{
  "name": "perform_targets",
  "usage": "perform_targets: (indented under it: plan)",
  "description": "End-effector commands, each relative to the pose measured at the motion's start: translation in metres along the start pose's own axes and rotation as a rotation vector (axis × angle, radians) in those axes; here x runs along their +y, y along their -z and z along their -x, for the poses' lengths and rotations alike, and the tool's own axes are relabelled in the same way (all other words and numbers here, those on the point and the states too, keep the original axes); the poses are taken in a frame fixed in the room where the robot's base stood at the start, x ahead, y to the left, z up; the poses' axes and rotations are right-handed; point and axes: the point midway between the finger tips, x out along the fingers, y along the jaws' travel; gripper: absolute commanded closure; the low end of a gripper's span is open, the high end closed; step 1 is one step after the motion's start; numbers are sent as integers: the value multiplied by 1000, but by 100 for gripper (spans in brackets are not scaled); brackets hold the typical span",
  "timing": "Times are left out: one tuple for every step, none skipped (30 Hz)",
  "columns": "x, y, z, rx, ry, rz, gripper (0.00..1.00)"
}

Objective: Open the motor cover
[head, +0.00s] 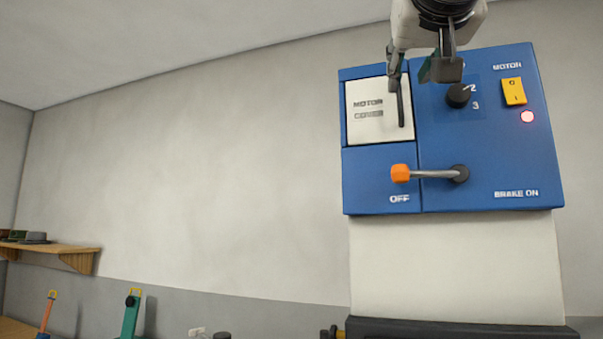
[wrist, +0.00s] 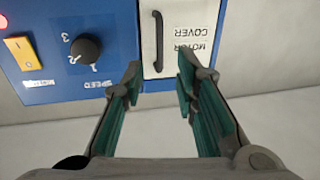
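The motor cover (head: 368,128) is a white panel at the upper left of a blue control box in the head view, and it looks closed. A dark vertical bar handle (head: 401,108) runs along its right side. My gripper (head: 421,72) is at the top of the box, its fingers apart and partly over the cover's upper right corner. In the wrist view, the picture is upside down: the cover (wrist: 190,28) and its handle (wrist: 158,40) lie just past the open fingertips (wrist: 161,75). The handle lines up with the gap, with nothing visible between the fingers. Contact cannot be told.
The blue box (head: 480,130) also bears a speed knob (head: 459,95), a yellow motor switch (head: 513,91), a lit red lamp (head: 527,116) and an orange-tipped lever (head: 400,173) beside the word OFF. A wooden shelf (head: 70,256) is far left. Bare wall lies left of the box.

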Motion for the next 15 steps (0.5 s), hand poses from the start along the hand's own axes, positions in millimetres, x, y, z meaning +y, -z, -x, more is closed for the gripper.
perform_targets:
  plan:
    - [0,1,-10,-4,-1,1,72]
    - [0,0,-16,-4,-1,0,72]
    - [0,0,-23,-4,0,-1,72]
    - [0,1,-29,-4,0,-1,72]
    - [0,1,-34,-3,0,0,72]
    - [0,1,-40,-2,0,1,72]
    - [0,0,-46,-3,0,1,72]
    - [0,0,-50,-3,0,1,72]
    - [0,1,-55,-2,0,0,72]
    - [0,0,-59,-2,0,0,72]
    - [0,0,-62,-2,0,-1,72]
    - [0,0,-65,-2,0,-1,72]
    - [0,0,-67,-1,0,-1,72]
    - [0,0,-69,-1,1,0,72]
    - [0,0,-71,0,1,0,72]
